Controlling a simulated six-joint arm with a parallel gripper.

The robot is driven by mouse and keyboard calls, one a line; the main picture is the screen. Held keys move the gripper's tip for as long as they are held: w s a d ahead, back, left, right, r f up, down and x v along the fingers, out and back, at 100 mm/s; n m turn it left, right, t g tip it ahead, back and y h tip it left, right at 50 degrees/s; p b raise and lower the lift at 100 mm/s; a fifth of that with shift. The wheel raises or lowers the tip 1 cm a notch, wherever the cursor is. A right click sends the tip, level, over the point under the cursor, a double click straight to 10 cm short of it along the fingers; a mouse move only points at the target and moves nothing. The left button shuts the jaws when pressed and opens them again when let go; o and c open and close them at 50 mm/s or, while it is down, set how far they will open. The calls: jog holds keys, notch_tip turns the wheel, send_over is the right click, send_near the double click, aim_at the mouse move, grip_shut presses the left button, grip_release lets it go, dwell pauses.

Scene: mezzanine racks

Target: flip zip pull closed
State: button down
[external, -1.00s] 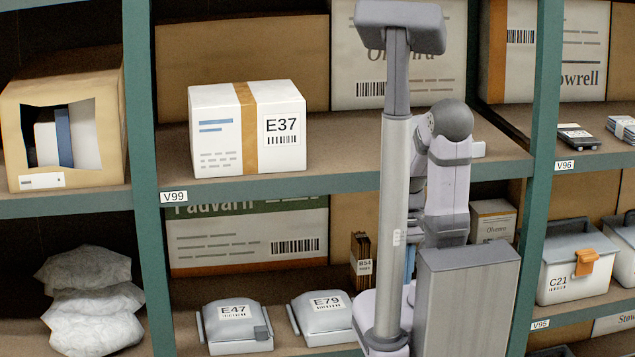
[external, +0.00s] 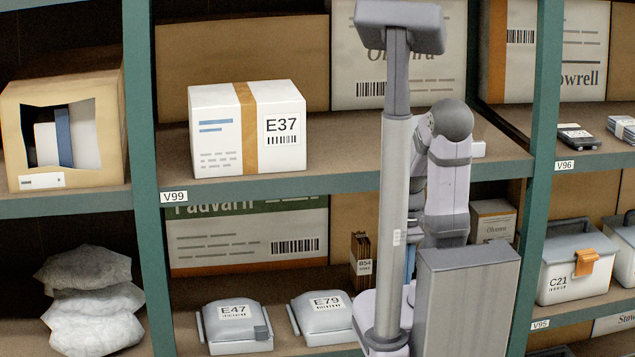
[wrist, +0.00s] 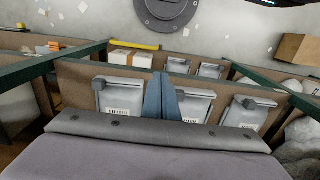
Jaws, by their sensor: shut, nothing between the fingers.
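Pale grey zip pouches with white labels lie on the lower shelf. In the external view pouch E47 (external: 234,330) has a dark grey tab (external: 262,332) at its front right corner, and pouch E79 (external: 322,318) lies to its right, partly hidden by my arm. The wrist view shows three near pouches: a left one (wrist: 121,97), a middle one (wrist: 197,106) and a right one (wrist: 243,113). Grey tabs show on them; their labels are too small to read. My gripper (wrist: 164,80) is shut and empty, its blue fingers between the left and middle pouches. Contact cannot be told.
Green uprights and shelf edges (external: 330,183) frame the bay. A white box E37 (external: 220,135) stands on the shelf above. Crumpled white bags (external: 90,300) are at the lower left. A lidded bin C21 (external: 570,275) is at the right.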

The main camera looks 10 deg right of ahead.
jog(key=s+r+n+g+h+p, duration=0.25)
jog(key=r+g+p, duration=0.2)
jog(key=r, duration=0.45)
jog(key=s+r+n+g+h+p, duration=0.1)
jog(key=s+r+g+h+p, duration=0.15)
jog(key=s+r+p, duration=0.4)
jog(key=w+a+r+n+t+h, duration=0.2)
jog(key=w+a+r+n+t, duration=0.1)
jog(key=w+r+n, duration=0.4)
jog(key=w+a+r+n+t+h, duration=0.2)
jog(key=w+a+r+n+t, duration=0.2)
jog(key=w+r, duration=0.9)
notch_tip(320, 180, up, 5)
jog(key=n, duration=0.3)
jog(key=shift+w+f+h, duration=0.15)
jog(key=shift+f+h, duration=0.05)
jog(key=shift+h, duration=0.1)
jog(key=shift+n, duration=0.25)
